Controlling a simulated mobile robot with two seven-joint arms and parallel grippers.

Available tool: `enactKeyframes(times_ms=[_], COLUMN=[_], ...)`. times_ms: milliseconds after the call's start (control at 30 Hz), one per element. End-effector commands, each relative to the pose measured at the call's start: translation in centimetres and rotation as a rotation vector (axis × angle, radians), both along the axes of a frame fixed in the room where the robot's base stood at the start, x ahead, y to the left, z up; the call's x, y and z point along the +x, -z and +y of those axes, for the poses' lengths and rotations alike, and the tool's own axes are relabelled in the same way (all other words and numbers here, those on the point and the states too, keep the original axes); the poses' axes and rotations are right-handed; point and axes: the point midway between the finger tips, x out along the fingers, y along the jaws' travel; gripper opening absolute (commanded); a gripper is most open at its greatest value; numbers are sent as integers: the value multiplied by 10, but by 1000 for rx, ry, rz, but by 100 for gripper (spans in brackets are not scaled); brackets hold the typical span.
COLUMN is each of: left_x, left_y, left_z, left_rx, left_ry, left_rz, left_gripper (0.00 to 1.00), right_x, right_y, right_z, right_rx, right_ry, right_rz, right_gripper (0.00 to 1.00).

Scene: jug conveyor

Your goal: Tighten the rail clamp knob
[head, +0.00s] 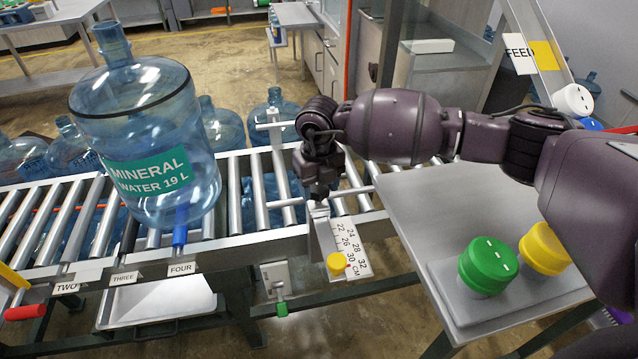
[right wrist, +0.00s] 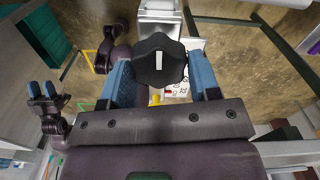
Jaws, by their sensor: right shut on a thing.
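The black rail clamp knob (right wrist: 161,60) with a white mark sits between the blue fingers of my right gripper (right wrist: 161,78) in the right wrist view. The gripper is shut on it. In the head view my right gripper (head: 319,203) points down at the grey clamp block (head: 322,236) on the conveyor's front rail, hiding the knob. A white scale plate (head: 352,248) with numbers lies beside the block, with a yellow round piece (head: 338,265) near its lower end. My left gripper (right wrist: 42,89) shows only in the right wrist view, its blue fingertips apart and nothing between them.
A large blue water jug (head: 140,135) stands on the rollers left of the clamp. Several more jugs stand behind. A grey side table (head: 430,215) at right bears a green button (head: 488,264) and a yellow one (head: 545,247).

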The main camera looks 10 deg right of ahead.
Motion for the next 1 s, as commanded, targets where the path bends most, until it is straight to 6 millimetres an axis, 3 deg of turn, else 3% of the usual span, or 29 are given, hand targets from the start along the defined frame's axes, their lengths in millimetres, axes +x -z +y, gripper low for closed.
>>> enactKeyframes(times_ms=[633,667,800,1000], left_x=[-5,-5,-5,-4], left_y=[1,2,2,1], left_z=[1,1,1,1], left_rx=[1,1,1,0], left_ry=[-3,-3,-3,-2], left_rz=[10,10,10,8], left_gripper=[43,43,43,43], right_x=[1,1,1,0], right_y=[-1,-1,-1,0], right_z=[0,0,0,0], right_rx=[1,1,0,0], right_ry=[49,49,48,47], right_rz=[-3,-3,-2,-1], right_gripper=[33,61,82,82])
